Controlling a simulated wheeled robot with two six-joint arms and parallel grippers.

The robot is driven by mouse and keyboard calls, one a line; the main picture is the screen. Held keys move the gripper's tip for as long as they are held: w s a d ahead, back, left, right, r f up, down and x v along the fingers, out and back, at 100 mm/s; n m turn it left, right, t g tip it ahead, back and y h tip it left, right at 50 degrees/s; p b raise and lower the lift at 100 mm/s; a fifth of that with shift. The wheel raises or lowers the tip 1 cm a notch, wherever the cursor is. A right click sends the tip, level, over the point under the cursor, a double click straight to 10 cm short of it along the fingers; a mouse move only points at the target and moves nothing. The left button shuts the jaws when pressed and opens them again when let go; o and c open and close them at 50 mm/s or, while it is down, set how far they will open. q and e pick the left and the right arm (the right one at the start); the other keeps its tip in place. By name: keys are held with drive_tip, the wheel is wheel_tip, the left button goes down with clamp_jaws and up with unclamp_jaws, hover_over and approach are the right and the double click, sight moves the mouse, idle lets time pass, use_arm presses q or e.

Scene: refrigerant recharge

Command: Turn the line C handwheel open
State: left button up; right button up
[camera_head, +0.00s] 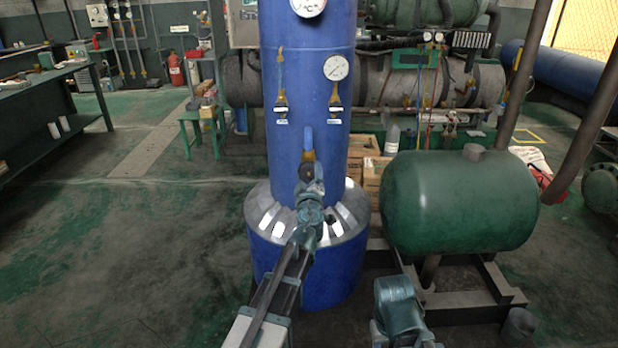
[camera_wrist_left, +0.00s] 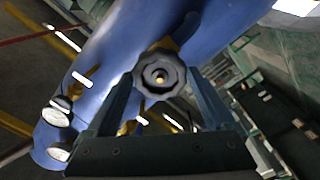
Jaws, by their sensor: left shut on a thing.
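A dark, scalloped handwheel (camera_wrist_left: 160,77) with a brass centre faces the camera in the left wrist view, in front of the blue column. My left gripper (camera_wrist_left: 163,82) has one finger on each side of its rim and is shut on it. In the head view my left gripper (camera_head: 311,188) reaches the lower front of the blue column (camera_head: 300,70), just under a brass valve body (camera_head: 308,156). My arm and gripper largely hide the handwheel there. No label for line C is readable.
Two more brass valves, at left (camera_head: 281,100) and right (camera_head: 335,98), sit higher on the column with white tags below. A round gauge (camera_head: 336,68) is near the right one. A green tank (camera_head: 460,203) stands close at right. The floor at left is clear.

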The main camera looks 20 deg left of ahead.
use_arm(q)
drive_tip(key=n, duration=0.4)
drive_tip(key=shift+s, duration=0.2)
drive_tip(key=o, duration=1.3)
drive_tip(key=shift+c, duration=0.2)
drive_tip(key=v, duration=0.6)
drive_tip(key=shift+s+d, duration=0.15)
drive_tip(key=shift+s, duration=0.2)
drive_tip(key=shift+r, duration=0.1)
drive_tip(key=m, duration=0.4)
drive_tip(key=s+m, duration=0.1)
drive_tip(key=m, duration=0.4)
drive_tip(key=s+m, duration=0.1)
drive_tip(key=m, duration=0.4)
drive_tip(key=shift+s+d, duration=0.1)
drive_tip(key=shift+d, duration=0.15)
